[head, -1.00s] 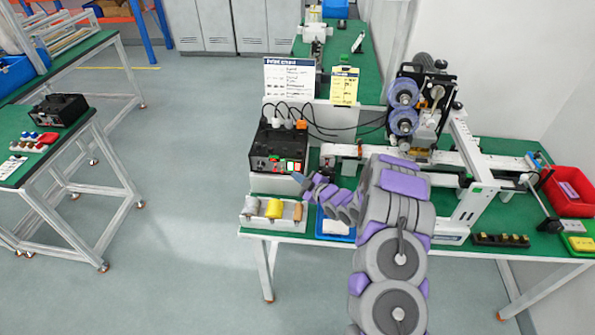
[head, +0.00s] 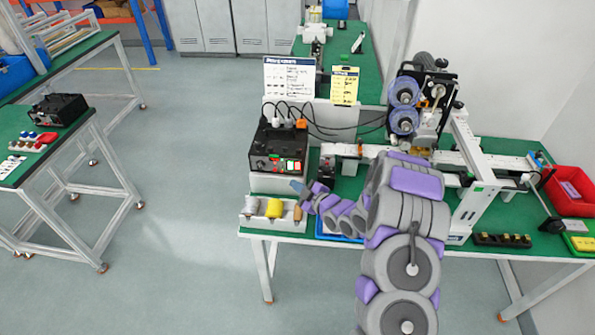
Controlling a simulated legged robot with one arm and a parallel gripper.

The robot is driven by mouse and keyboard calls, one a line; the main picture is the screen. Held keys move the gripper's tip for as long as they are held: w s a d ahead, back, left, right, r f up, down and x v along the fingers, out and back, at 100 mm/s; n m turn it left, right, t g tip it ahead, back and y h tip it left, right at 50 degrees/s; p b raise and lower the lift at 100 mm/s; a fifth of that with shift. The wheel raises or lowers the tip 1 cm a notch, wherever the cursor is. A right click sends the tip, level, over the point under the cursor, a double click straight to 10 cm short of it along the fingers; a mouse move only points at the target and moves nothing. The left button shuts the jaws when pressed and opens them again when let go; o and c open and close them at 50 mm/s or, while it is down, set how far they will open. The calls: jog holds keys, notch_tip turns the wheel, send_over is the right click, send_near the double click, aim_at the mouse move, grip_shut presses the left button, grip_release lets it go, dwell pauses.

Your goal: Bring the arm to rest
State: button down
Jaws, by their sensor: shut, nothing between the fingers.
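My arm, grey with purple pads, rises from the bottom of the head view and bends left over the green bench (head: 345,187). My gripper (head: 297,187) is at the arm's left end, small in the picture. It is shut and empty.
The coder machine (head: 420,105) with purple rollers stands behind my arm. A blue tray (head: 335,238) lies partly hidden under the arm. A red bin (head: 570,190) is at the right end. Another green bench (head: 40,145) stands left, with open floor (head: 195,180) between.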

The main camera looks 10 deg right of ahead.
dwell(0.4)
jog(key=s+d+r+m+g+h, duration=0.35)
jog(key=s+r, duration=0.25)
jog(key=s, duration=0.2)
jog(key=s+d+r+m+g+h, duration=0.2)
jog(key=s+r+m+g+h, duration=0.25)
jog(key=s+r, duration=0.25)
jog(key=s+a+r+m+g, duration=0.2)
jog(key=s, duration=0.9)
jog(key=s+a+r+m+g, duration=0.2)
jog(key=s+r+g, duration=0.1)
jog(key=s, duration=0.9)
jog(key=s+a+r+m+g, duration=0.2)
jog(key=s+r+g, duration=0.1)
jog(key=s, duration=0.9)
jog(key=shift+s, duration=0.2)
jog(key=shift+d, duration=0.1)
